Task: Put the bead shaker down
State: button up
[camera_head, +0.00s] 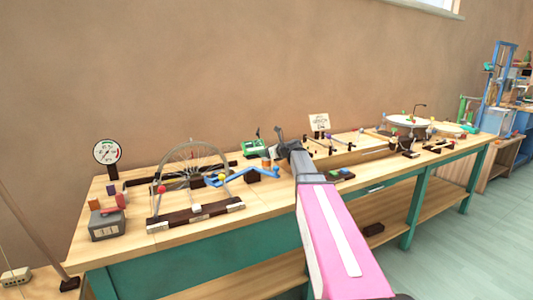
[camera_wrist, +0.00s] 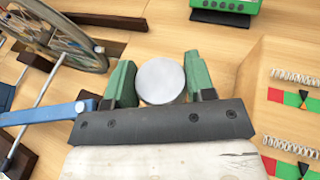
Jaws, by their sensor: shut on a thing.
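My gripper (camera_wrist: 160,80) shows in the wrist view as two green fingers in front of a dark bar. It is shut on the bead shaker (camera_wrist: 161,81), whose round pale grey end shows between the fingers. The shaker's length is hidden behind that end, so I cannot tell whether it touches the workbench.
A spoked wheel (camera_head: 193,162) on a dark stand is to the left, with a blue bar (camera_head: 235,178) beside my gripper. A green box (camera_head: 255,148) stands behind. A dial gauge (camera_head: 107,152) and grey box (camera_head: 106,226) are at far left. Springs (camera_wrist: 295,77) lie on the right in the wrist view.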

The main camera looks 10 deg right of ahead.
jog(key=o, duration=1.3)
jog(key=shift+f, duration=0.1)
jog(key=v, duration=1.2)
